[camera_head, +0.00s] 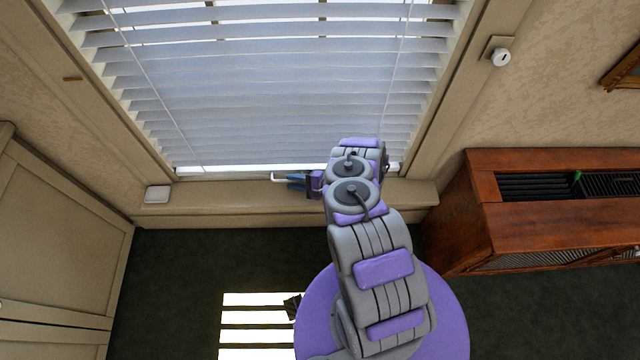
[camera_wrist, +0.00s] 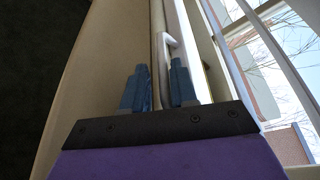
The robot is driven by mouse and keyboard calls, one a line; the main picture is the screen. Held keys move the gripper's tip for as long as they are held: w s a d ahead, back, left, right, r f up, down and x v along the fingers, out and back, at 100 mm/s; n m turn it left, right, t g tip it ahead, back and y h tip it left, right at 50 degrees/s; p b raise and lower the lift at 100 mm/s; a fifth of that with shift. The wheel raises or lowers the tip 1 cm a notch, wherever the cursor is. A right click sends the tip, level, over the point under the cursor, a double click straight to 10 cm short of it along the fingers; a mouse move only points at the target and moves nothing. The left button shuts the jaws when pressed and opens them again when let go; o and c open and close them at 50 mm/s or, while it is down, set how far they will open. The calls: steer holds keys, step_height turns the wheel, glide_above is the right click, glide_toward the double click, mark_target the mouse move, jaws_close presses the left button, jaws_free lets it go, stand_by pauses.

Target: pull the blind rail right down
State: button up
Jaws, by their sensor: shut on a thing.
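The white slatted blind (camera_head: 265,95) hangs over the window, its slats spread down most of the opening. Its bottom rail (camera_head: 240,162) is low, close above the window sill (camera_head: 225,196), with a thin bright strip below it. A white handle (camera_head: 279,177) sticks out at the rail and shows as a bent bar in the wrist view (camera_wrist: 171,42). My gripper (camera_head: 293,182) is at this handle, just above the sill. Its blue fingers (camera_wrist: 160,88) stand on either side of the handle, shut on it. My arm hides the right part of the rail.
A wooden cabinet (camera_head: 545,210) with a dark slatted top stands at the right. A beige cupboard (camera_head: 60,240) is at the left. A small white box (camera_head: 157,194) sits on the sill's left end. A round white knob (camera_head: 501,57) is on the right wall. The dark floor (camera_head: 180,280) is clear.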

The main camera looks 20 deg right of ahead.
steer(key=p+v, duration=0.1)
steer(key=v, duration=1.4)
steer(key=shift+s+d+f+p, duration=0.1)
steer(key=shift+s+d+p, duration=0.1)
steer(key=shift+p, duration=0.1)
